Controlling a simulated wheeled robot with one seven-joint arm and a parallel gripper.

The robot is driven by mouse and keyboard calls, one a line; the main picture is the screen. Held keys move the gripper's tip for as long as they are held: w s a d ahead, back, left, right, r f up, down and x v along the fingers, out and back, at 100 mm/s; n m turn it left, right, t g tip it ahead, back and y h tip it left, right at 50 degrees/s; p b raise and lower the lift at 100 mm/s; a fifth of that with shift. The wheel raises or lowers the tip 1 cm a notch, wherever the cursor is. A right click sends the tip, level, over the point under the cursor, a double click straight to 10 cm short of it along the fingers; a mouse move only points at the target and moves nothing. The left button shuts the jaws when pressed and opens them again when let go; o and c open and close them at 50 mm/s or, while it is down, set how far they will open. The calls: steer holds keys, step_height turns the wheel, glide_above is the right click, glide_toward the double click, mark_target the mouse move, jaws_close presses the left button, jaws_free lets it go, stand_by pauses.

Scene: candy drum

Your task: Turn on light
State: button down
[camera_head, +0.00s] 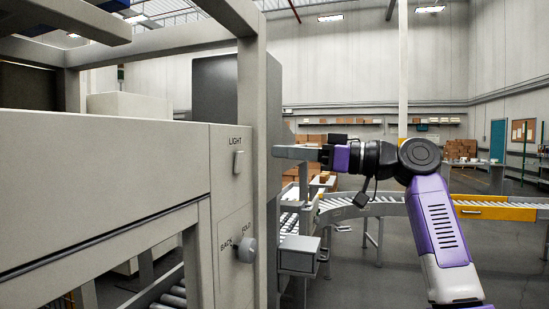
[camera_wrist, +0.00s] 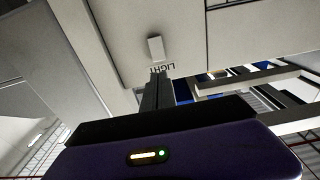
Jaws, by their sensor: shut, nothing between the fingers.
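The light switch (camera_head: 238,162) is a small pale upright lever on the grey machine panel, under the word LIGHT. It also shows in the wrist view (camera_wrist: 156,48), with the label upside down just beneath it. I cannot tell whether the switch is on or off. My gripper (camera_head: 276,152) is shut and empty, held level with its fingers pointing left toward the panel. In the head view its tips are a short way right of the switch, at about its height. In the wrist view the closed fingertips (camera_wrist: 158,73) overlap the label's lower edge, apart from the switch.
A round grey knob (camera_head: 246,250) marked BACK and FOLD sits lower on the same panel. A grey upright post (camera_head: 259,110) stands between switch and gripper in the head view. A roller conveyor (camera_head: 375,206) runs behind my arm. Stacked boxes stand farther back.

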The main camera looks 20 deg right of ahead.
steer(key=b+v, duration=0.1)
steer(key=v, duration=0.5)
steer(key=shift+s+d+r, duration=0.2)
steer(key=shift+d+r, duration=0.1)
steer(key=shift+r, duration=0.35)
steer(key=shift+d, duration=0.1)
